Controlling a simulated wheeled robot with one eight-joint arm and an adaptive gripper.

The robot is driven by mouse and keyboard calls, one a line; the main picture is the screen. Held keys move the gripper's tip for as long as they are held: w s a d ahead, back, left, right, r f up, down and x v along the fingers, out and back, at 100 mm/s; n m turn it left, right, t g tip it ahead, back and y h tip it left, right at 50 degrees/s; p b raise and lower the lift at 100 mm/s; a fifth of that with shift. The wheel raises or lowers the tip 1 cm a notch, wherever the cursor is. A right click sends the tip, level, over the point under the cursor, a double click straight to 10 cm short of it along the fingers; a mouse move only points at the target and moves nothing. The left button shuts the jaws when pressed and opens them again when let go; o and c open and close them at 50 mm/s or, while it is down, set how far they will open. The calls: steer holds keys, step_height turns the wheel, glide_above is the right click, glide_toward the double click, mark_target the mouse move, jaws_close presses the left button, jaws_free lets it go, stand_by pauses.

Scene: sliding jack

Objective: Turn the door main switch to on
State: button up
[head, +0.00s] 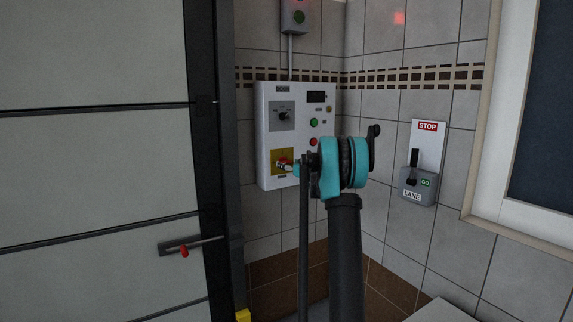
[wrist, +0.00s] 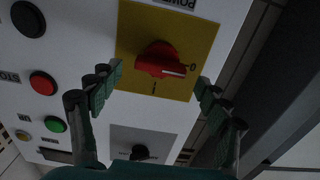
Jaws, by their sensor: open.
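The door main switch is a red rotary knob (wrist: 160,58) on a yellow plate (wrist: 130,30) in the wrist view. Its handle lies roughly crosswise, with its white-marked end toward the "0" at the right; the "I" mark is lower on the plate. In the head view the yellow plate (head: 276,156) is low on the white DOOR panel (head: 265,98), with the knob partly hidden by my gripper. My gripper (wrist: 157,92) is open and empty in the wrist view, its fingers appearing to either side below the knob. I cannot tell whether they touch it.
The panel also has a black selector (head: 283,116), a red button (head: 314,123) and a green button (head: 312,141). A LANE box (head: 418,185) with a lever hangs on the right wall. A grey door (head: 100,120) with a red-tipped handle (head: 184,250) stands left.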

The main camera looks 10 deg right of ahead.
steer(key=shift+x, duration=1.15)
steer(key=shift+c, duration=0.5)
steer(key=c, duration=1.1)
steer(key=shift+o, duration=0.2)
